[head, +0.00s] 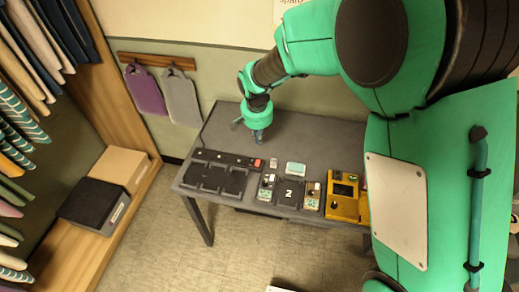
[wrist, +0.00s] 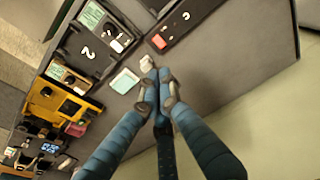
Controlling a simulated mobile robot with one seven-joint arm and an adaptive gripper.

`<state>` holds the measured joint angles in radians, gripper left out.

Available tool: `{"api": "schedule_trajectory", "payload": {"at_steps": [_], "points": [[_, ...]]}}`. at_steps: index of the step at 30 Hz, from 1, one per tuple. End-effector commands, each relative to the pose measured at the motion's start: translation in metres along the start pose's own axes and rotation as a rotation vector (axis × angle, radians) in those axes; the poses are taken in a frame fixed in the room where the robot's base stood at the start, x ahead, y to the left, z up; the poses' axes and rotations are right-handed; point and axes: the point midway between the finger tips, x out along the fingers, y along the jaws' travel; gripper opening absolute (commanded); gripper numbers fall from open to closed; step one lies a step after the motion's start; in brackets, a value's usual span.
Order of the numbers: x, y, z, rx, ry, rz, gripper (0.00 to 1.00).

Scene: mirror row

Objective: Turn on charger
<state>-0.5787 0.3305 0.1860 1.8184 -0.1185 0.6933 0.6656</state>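A black charger (head: 218,178) with empty bays lies on the left of the table. A red switch (head: 257,162) sits at the right end of its rear strip; the switch also shows in the wrist view (wrist: 158,42). A second dark charger marked 2 (head: 289,193) stands to its right with handheld devices in it. I cannot tell whether either is on. My gripper (head: 259,140) is above the table behind the red switch, pointing down. In the wrist view its fingertips (wrist: 158,88) are together, with nothing seen between them. They appear apart from the switch.
A small white item (head: 273,163) and a pale teal block (head: 295,169) lie near the switch. A yellow device (head: 345,198) stands farther right. The grey table (head: 310,138) is clear at the back. Two garments hang on the wall behind.

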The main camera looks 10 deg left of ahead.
Motion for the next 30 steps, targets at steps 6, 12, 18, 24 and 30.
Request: {"api": "schedule_trajectory", "payload": {"at_steps": [6,12,18,24,30], "points": [[0.016,0.001,0.001,0.0,-0.002,0.002,0.0],[0.043,0.001,0.001,0.0,-0.002,0.002,0.0],[0.076,0.001,0.001,0.0,-0.003,0.002,0.0],[0.107,0.001,0.001,0.0,-0.002,0.001,0.0],[0.129,0.001,0.001,0.0,-0.002,0.001,0.0]]}}
